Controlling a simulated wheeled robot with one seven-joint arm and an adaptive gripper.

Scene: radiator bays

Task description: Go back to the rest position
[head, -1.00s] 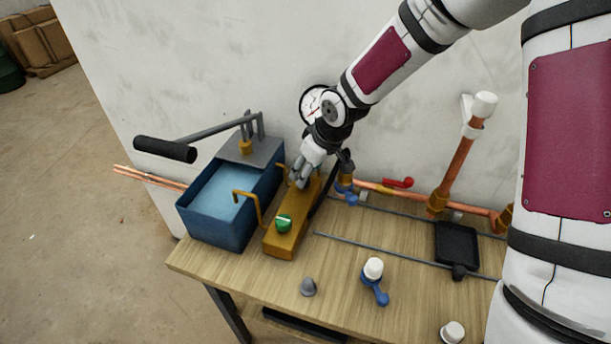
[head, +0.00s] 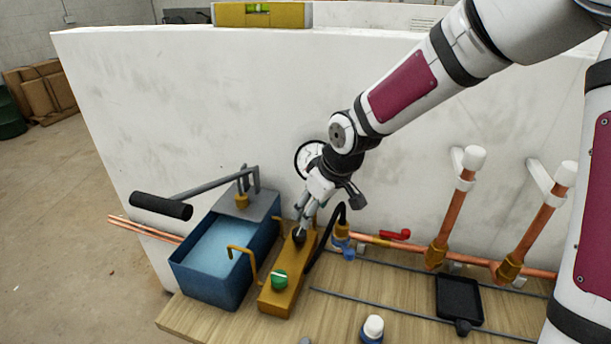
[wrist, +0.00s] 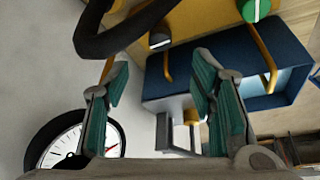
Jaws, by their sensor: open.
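My gripper (head: 307,213) is above the far end of the brass-coloured block (head: 283,292) on the bench. In the wrist view my gripper (wrist: 158,92) shows two teal-padded fingers spread apart with nothing between them. The block carries a green knob (head: 280,279) at its near end and a dark knob (head: 299,236) just below my fingertips. I cannot tell whether the fingers touch the dark knob. The round pressure gauge (head: 309,158) is partly hidden behind my wrist.
A blue water tank (head: 212,292) with a pump lever (head: 162,206) stands left of the block. Copper pipes (head: 451,215) with white caps rise at the right. A black hose (head: 322,243) curves close beside my gripper. A yellow level (head: 262,15) lies on the wall top.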

